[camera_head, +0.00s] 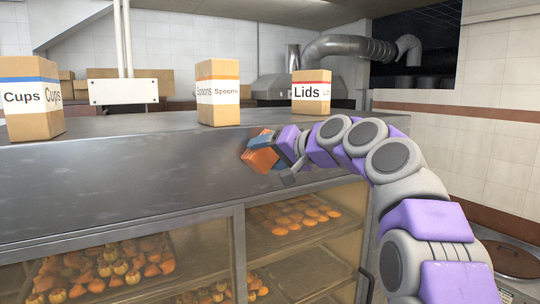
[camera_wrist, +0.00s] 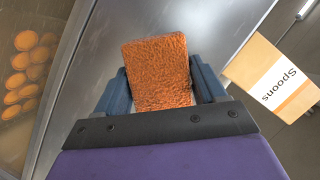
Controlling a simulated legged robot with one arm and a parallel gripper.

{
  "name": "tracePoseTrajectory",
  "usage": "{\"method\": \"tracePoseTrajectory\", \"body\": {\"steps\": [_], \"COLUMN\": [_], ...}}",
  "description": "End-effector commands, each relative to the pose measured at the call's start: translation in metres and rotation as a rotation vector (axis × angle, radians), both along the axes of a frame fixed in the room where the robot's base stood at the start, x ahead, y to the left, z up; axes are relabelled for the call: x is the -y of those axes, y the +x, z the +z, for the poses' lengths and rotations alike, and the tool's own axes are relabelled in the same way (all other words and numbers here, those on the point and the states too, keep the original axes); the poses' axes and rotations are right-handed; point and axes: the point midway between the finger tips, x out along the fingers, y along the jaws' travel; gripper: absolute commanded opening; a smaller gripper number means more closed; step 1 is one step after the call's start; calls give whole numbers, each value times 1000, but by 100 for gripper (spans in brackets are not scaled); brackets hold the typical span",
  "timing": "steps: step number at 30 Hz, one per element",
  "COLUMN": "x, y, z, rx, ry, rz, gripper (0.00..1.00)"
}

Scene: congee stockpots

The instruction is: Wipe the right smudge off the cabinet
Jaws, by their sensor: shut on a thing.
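My gripper (camera_head: 262,150) is shut on an orange sponge (camera_head: 259,160), with its blue fingers on either side. The sponge is at the right part of the grey metal band (camera_head: 120,190) along the upper front of the cabinet, just below the top edge. In the wrist view the rough orange sponge (camera_wrist: 157,72) sits between the fingers in front of the metal band (camera_wrist: 105,50). I cannot tell whether it touches the metal. No smudge shows clearly in either view; the sponge and gripper hide part of the panel.
On the cabinet top stand boxes marked Cups (camera_head: 32,110), Spoons (camera_head: 217,105) and Lids (camera_head: 310,100). The Spoons box also shows in the wrist view (camera_wrist: 272,80). Below the band, glass doors (camera_head: 212,255) front trays of orange pastries. The cabinet top between the boxes is clear.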

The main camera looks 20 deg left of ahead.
Motion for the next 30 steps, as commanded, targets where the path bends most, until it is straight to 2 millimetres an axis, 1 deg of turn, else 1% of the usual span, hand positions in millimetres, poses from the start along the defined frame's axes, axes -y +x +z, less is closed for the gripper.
{"method": "tracePoseTrajectory", "body": {"steps": [18,30], "x": [44,45], "y": [-35,-38], "z": [-1,0], "rx": [0,0], "ry": [2,0], "rz": [0,0], "gripper": [46,46]}}
